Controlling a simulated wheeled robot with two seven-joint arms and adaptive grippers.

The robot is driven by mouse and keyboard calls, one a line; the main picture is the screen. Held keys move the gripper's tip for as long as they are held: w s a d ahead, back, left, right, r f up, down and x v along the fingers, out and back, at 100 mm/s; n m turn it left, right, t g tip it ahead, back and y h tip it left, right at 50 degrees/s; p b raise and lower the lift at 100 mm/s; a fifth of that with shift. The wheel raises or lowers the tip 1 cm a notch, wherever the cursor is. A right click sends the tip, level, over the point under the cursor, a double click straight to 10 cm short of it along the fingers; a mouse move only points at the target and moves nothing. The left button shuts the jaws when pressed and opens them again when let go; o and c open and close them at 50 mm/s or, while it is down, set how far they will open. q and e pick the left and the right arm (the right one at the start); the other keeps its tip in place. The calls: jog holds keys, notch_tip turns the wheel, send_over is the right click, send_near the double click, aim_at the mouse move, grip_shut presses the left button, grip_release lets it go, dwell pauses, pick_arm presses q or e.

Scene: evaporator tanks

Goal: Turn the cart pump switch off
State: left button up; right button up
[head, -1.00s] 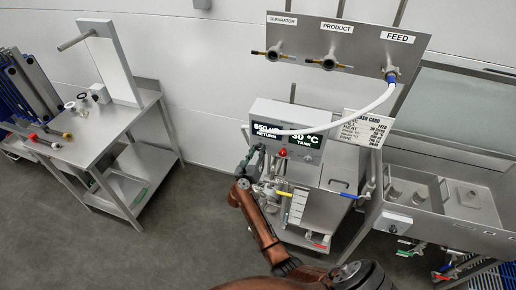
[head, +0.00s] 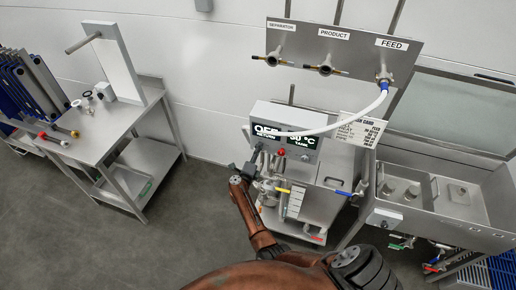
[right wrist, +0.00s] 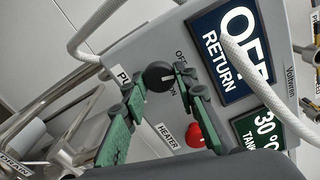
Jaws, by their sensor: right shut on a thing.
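The cart's control box (head: 290,115) shows in the head view. In the right wrist view a black round switch knob (right wrist: 158,76) with a white mark sits beside OFF and ON lettering and a partly hidden label starting "PU" (right wrist: 123,76). My right gripper (right wrist: 153,92) has its green-padded fingers around this knob, shut on it. The right gripper also shows at the box's left front in the head view (head: 253,162). The RETURN display (right wrist: 229,47) reads OFF. My left gripper is not in view.
A red knob (right wrist: 196,134) by a HEATER label is close to the right finger. A white hose (head: 352,122) runs from the FEED port across the box front. The TANK display (right wrist: 264,130) reads 30 °C. A steel table (head: 105,130) stands left, a sink (head: 450,205) right.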

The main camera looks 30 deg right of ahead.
jog(key=shift+w+a+r+n+p, duration=0.1)
jog(key=shift+n+p, duration=0.55)
jog(key=shift+n, duration=0.75)
jog(key=o, duration=1.2)
jog(key=shift+c, duration=0.2)
